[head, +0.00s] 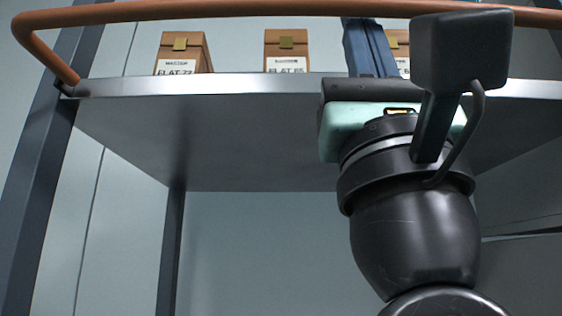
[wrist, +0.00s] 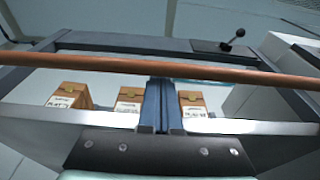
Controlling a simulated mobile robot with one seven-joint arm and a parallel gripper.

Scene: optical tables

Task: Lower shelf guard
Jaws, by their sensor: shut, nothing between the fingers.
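The shelf guard is a copper-coloured bar (head: 250,9) that runs across the top of the head view. Its left arm bends down to a pivot at the shelf's front left corner, and the bar stands raised above the shelf edge. In the wrist view the bar (wrist: 100,63) crosses the whole picture. My gripper (head: 360,24) has its blue fingers shut and empty, pointing up and away over the shelf's front edge. In the wrist view the fingertips (wrist: 160,82) end just below the bar. I cannot tell whether they touch it. My wrist hides part of the shelf's right side.
The grey metal shelf (head: 230,135) carries a left box (head: 184,52), a middle box (head: 285,52) and a right box (wrist: 193,104), brown with white labels. Dark posts (head: 45,150) frame it. A black-knobbed lever (wrist: 233,42) shows at the back right. Below the shelf looks open.

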